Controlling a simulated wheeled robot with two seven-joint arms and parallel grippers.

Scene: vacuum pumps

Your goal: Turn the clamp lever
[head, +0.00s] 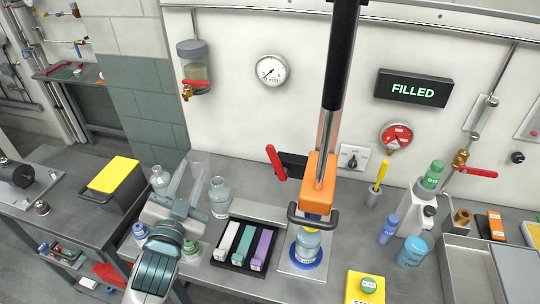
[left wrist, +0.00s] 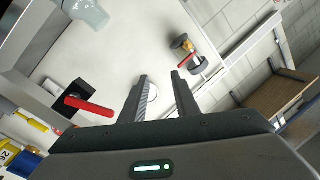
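The red clamp lever (head: 275,161) tilts up to the left from a black block (head: 293,165) beside the orange block (head: 318,180) in the head view. In the left wrist view the red lever (left wrist: 90,106) is at the left, its black block (left wrist: 72,95) beside it. My left gripper (head: 188,170) is left of the lever in the head view, above the bench and clear of it. Its two fingers (left wrist: 160,90) stand apart with nothing between them. My right gripper is in neither view.
A tray (head: 232,262) with several coloured boxes lies on the bench in front. A glass bottle (head: 219,198) stands just right of my left gripper. The FILLED sign (head: 413,88) hangs at the right.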

